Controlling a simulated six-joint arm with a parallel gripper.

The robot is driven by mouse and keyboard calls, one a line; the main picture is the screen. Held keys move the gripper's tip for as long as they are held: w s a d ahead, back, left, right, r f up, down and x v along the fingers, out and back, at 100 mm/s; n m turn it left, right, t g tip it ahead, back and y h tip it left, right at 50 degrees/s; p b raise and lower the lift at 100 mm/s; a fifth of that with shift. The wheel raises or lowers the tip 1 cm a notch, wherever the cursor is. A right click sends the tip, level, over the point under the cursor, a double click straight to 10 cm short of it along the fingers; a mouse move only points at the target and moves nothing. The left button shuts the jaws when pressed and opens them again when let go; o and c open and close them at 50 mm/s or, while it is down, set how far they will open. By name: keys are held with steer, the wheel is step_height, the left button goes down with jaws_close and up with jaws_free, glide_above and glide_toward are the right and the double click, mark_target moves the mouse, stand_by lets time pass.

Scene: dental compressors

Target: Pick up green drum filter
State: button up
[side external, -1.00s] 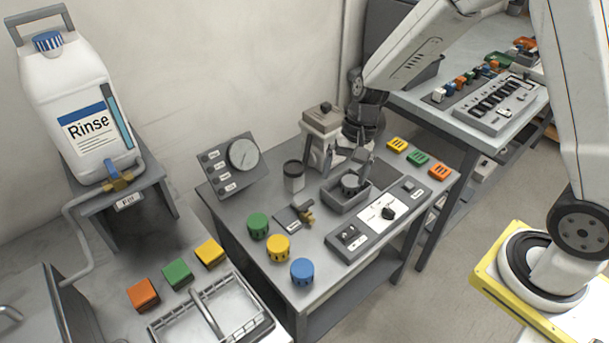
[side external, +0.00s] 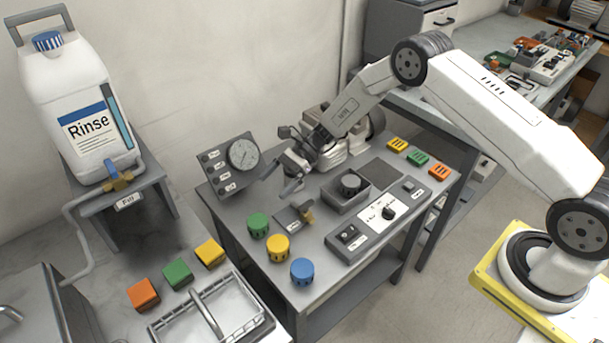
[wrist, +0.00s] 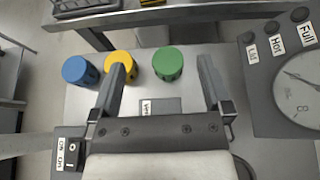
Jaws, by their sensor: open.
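The green drum filter (side external: 258,225) stands upright on the grey bench, at the left end of a row with a yellow drum (side external: 278,248) and a blue drum (side external: 302,272). My gripper (side external: 279,184) is open and empty, above the bench behind and to the right of the green drum, apart from it. In the wrist view the green drum (wrist: 168,64) shows beyond and between the two fingers (wrist: 164,80). There the yellow drum (wrist: 121,64) is partly covered by the left finger, and the blue drum (wrist: 80,72) is further left.
A gauge panel (side external: 230,165) stands at the bench's back left. A small plate with a brass valve (side external: 306,213) lies right of the green drum.

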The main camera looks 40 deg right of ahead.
steer(key=shift+w+f+y, duration=0.15)
steer(key=shift+w+y, duration=0.1)
steer(key=shift+y, duration=0.05)
glide_toward(256, 224)
steer(key=shift+w+a+f, duration=0.15)
steer(key=shift+a+f, duration=0.3)
steer(key=shift+f, duration=0.05)
steer(key=shift+w+a+f, duration=0.2)
steer(key=shift+a+f, duration=0.6)
steer(key=shift+a, duration=0.3)
steer(key=shift+a, duration=0.15)
steer(key=shift+x, duration=3)
steer(key=shift+f, duration=0.1)
steer(key=c, duration=1.1)
